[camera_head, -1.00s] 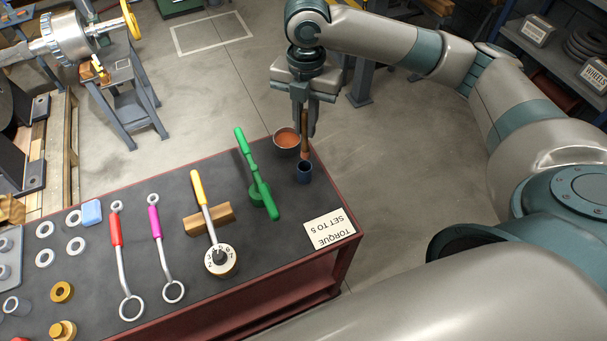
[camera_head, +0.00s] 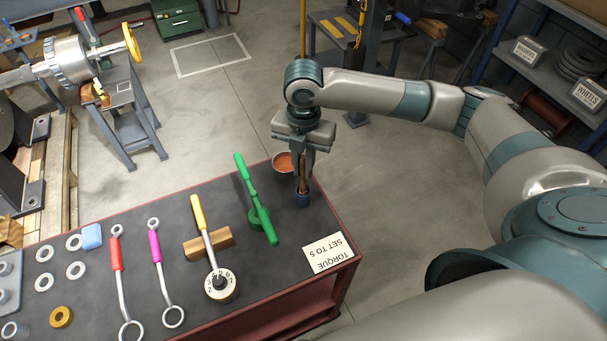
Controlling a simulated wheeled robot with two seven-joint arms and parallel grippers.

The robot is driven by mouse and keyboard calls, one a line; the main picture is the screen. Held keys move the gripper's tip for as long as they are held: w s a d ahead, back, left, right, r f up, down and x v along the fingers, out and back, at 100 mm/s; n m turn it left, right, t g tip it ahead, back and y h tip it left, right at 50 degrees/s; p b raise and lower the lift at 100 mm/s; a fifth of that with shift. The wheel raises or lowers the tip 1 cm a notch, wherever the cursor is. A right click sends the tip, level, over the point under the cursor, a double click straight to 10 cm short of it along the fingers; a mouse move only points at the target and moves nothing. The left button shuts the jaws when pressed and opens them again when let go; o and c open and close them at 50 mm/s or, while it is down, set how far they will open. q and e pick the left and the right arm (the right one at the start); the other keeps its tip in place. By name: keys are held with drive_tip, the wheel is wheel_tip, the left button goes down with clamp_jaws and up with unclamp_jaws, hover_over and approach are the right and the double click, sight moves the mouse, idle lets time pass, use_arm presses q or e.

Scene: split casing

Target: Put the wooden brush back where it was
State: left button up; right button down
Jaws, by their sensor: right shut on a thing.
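The wooden brush (camera_head: 303,185) is upright in my right gripper (camera_head: 303,172), at the far right corner of the bench. Only a short stretch of its brown handle shows below the fingers. Its lower end is at the mouth of a small dark blue cup (camera_head: 303,201) and seems to be inside it; how deep I cannot tell. My right gripper is shut on the brush, close above the cup. My left gripper is out of view.
A tin with orange-brown contents (camera_head: 283,161) stands just behind the cup. A green tool (camera_head: 257,200), a torque wrench (camera_head: 207,235) on a wooden block and a card (camera_head: 325,254) lie nearby on the dark bench top (camera_head: 165,207).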

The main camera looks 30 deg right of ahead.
sight(304, 182)
drive_tip(key=shift+f+p, duration=0.55)
drive_tip(key=shift+f, duration=1.05)
drive_tip(key=shift+s+f, duration=0.15)
drive_tip(key=shift+f, duration=0.1)
drive_tip(key=c, duration=1.7)
unclamp_jaws()
drive_tip(key=shift+c, duration=0.2)
drive_tip(key=shift+r, duration=0.1)
drive_tip(key=r+b, duration=0.1)
drive_tip(key=r, duration=0.2)
drive_tip(key=r+b, duration=0.1)
drive_tip(key=r, duration=0.3)
drive_tip(key=r+b, duration=0.1)
drive_tip(key=r, duration=0.3)
drive_tip(key=shift+w+d+b, duration=0.1)
drive_tip(key=shift+w+b, duration=0.2)
drive_tip(key=shift+r, duration=0.45)
